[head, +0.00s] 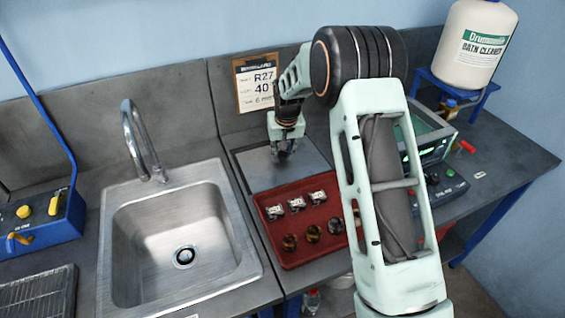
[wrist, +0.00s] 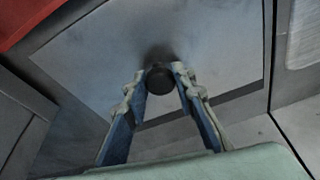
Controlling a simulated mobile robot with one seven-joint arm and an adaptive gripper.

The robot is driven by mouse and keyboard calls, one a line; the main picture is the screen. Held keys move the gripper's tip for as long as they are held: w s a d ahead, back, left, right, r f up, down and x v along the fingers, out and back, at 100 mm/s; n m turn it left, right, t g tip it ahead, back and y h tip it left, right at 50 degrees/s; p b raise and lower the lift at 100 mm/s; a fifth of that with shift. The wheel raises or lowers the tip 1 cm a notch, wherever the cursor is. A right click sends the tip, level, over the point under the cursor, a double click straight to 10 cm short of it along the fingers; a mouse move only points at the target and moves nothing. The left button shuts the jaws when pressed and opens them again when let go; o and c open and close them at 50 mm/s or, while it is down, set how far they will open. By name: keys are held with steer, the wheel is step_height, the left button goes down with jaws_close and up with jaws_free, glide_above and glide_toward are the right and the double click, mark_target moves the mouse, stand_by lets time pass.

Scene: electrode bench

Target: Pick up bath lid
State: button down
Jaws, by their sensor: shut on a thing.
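My gripper (head: 284,152) is over the lid, pointing down. In the wrist view its two fingers (wrist: 160,85) are shut on the knob, one on each side. I cannot tell whether the lid is raised from the bench. My gripper hides part of the lid in the head view.
The red tray (head: 319,257) holds several small silver and dark pieces just in front of the lid. A steel sink (head: 185,236) with a tall tap (head: 139,138) is at left. A green-screened instrument (head: 434,140) and a bath cleaner bottle (head: 475,50) are at right.

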mark_target(283, 153)
steer(key=shift+r, duration=0.1)
steer(key=shift+w+r, duration=0.1)
steer(key=shift+r, duration=0.4)
step_height(283, 153, up, 2)
steer(key=shift+r, duration=0.15)
steer(key=s+a+r+b, duration=0.1)
steer(key=s+a+r, duration=0.7)
steer(key=s+r, duration=0.3)
step_height(283, 153, up, 2)
steer(key=shift+s+a+r, duration=0.1)
steer(key=shift+s+a, duration=0.05)
steer(key=shift+a, duration=0.1)
steer(key=shift+d, duration=0.1)
stand_by(0.5)
